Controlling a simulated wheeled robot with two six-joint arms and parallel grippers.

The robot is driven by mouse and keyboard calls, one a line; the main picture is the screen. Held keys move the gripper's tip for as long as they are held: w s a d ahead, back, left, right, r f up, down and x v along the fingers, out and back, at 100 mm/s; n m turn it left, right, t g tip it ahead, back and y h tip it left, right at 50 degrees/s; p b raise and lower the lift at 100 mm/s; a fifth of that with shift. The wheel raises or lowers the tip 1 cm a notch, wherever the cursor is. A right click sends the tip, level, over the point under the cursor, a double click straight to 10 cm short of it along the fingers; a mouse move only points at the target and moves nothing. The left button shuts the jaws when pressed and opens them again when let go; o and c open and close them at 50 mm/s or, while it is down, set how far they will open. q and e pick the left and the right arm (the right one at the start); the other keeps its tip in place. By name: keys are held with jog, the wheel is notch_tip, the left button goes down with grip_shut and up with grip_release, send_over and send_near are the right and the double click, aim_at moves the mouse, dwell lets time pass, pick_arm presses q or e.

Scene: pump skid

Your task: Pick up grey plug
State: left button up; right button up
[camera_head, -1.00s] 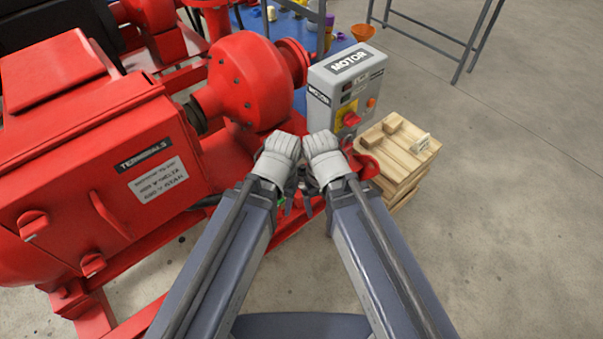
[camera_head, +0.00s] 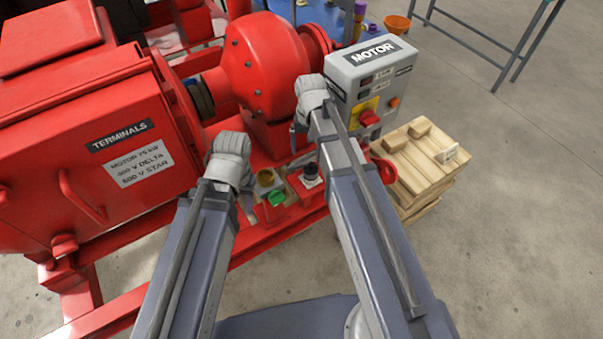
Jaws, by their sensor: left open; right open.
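My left gripper (camera_head: 230,152) is on the left, in front of the red motor and pump. My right gripper (camera_head: 308,98) is higher up, left of the grey motor box. The wrists hide most of the fingers; both grippers look empty. Between the arms, small parts sit on the red base: a green part (camera_head: 277,197), a yellowish round part (camera_head: 266,178) and a dark part with a pale grey ring (camera_head: 311,172). The dark and grey one may be the grey plug, but it is too small to be sure. Neither gripper visibly touches these parts.
The red motor with its terminal box (camera_head: 120,165) fills the left. The motor control box (camera_head: 362,75) stands right of my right gripper. A blue surface and an orange pot (camera_head: 396,27) are behind.

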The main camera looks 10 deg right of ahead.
aim_at(311, 166)
jog(key=shift+f+b, duration=1.35)
jog(key=f+b, duration=0.3)
jog(key=s+f+b, duration=0.1)
jog(key=f+b, duration=0.1)
jog(key=shift+d+f, duration=0.1)
jog(key=shift+d, duration=0.2)
grip_shut()
